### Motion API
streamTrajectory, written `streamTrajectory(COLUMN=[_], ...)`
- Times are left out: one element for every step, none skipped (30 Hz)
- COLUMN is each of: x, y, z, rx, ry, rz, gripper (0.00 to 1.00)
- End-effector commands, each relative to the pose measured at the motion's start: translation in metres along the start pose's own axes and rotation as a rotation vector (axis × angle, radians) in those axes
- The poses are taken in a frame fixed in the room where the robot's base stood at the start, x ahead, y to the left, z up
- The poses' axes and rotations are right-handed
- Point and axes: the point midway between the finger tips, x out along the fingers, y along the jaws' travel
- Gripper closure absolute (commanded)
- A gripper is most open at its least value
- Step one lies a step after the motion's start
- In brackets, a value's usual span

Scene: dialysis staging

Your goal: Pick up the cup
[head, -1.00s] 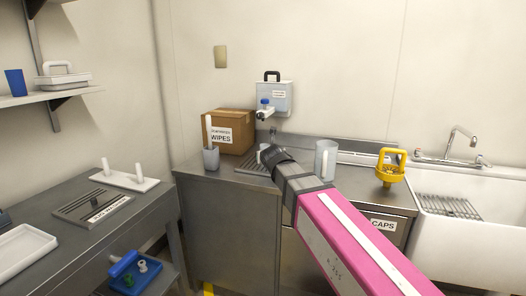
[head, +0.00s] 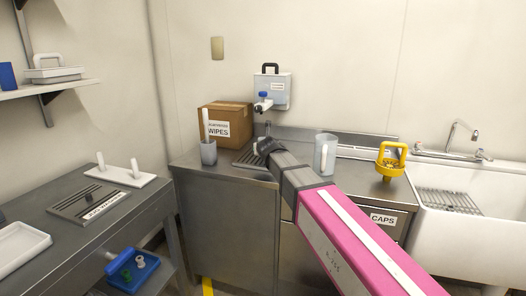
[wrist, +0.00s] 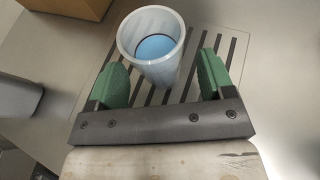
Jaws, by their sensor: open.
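The cup (wrist: 150,72) is a translucent whitish tumbler with blue inside, standing on a slotted drain grate (wrist: 186,88) in the wrist view. My gripper (wrist: 163,60) is open, with one green finger on each side of the cup. Gaps show between the cup and both fingers. In the head view my gripper (head: 262,147) is over the drain grate (head: 245,158) below the wall dispenser, and it hides the cup there.
A cardboard wipes box (head: 228,124) and a grey holder (head: 208,153) stand left of the grate. A sink (head: 470,235) is at far right.

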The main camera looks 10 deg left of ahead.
Motion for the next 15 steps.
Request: streamTrajectory(x=[0.011, 0.015, 0.020, 0.022, 0.024, 0.025, 0.025, 0.025, 0.025, 0.024, 0.024, 0.024, 0.024, 0.024, 0.024], y=[0.001, 0.001, 0.001, 0.001, 0.001, 0.000, 0.000, 0.000, 0.000, 0.000, 0.000, 0.000, 0.000, 0.000, 0.000], z=[0.002, 0.002, 0.002, 0.002, 0.001, 0.001, 0.001, 0.001, 0.001, 0.001, 0.001, 0.001, 0.001, 0.000, 0.000], rx=[0.000, 0.000, 0.000, 0.000, 0.000, 0.000, 0.000, 0.000, 0.000, 0.000, 0.000, 0.000, 0.000, 0.000, 0.000], ry=[0.001, 0.001, 0.001, 0.001, 0.000, 0.000, 0.000, 0.000, 0.000, 0.000, 0.000, 0.000, 0.000, 0.000, 0.000], rz=[0.000, 0.000, 0.000, 0.000, 0.000, 0.000, 0.000, 0.000, 0.000, 0.000, 0.000, 0.000, 0.000, 0.000, 0.000], gripper=[0.25, 0.25, 0.25, 0.25, 0.25, 0.25, 0.25, 0.25, 0.25, 0.25, 0.25, 0.25, 0.35, 0.44, 0.57])
